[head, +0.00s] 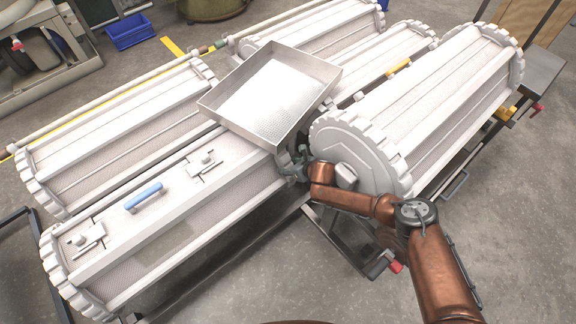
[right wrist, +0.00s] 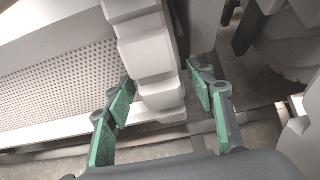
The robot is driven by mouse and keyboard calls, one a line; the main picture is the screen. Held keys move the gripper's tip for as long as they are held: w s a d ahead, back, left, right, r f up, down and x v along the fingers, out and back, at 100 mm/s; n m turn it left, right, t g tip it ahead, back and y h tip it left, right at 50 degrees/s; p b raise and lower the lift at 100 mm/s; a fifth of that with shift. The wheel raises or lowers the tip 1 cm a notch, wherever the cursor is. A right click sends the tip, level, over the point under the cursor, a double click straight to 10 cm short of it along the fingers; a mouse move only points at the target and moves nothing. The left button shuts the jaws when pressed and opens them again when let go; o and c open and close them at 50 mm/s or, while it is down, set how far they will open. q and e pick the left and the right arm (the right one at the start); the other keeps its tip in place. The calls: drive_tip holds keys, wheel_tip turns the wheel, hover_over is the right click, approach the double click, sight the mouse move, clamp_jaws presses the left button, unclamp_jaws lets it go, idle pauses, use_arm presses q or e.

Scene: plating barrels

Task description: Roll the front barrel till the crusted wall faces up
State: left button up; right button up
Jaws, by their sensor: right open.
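The front barrel (head: 215,215) is the near white one at left. Its lid wall, with a blue handle (head: 145,196) and two latches (head: 204,163), faces up. Its perforated side wall faces front and down, with a faint greenish-grey patch (head: 165,235) that may be the crust. My right gripper (head: 293,168) is at this barrel's right end, partly hidden by the tray and my arm. In the right wrist view its open green-padded fingers (right wrist: 165,108) stand either side of the barrel's toothed rim (right wrist: 150,62); contact is unclear. My left gripper is out of view.
A metal tray (head: 294,128) lies tilted over the front barrel's right end, close above my right gripper. Another white barrel (head: 425,105) stands close at right, and more barrels (head: 120,130) lie behind. The floor (head: 250,285) in front is clear.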

clamp_jaws()
idle(0.6)
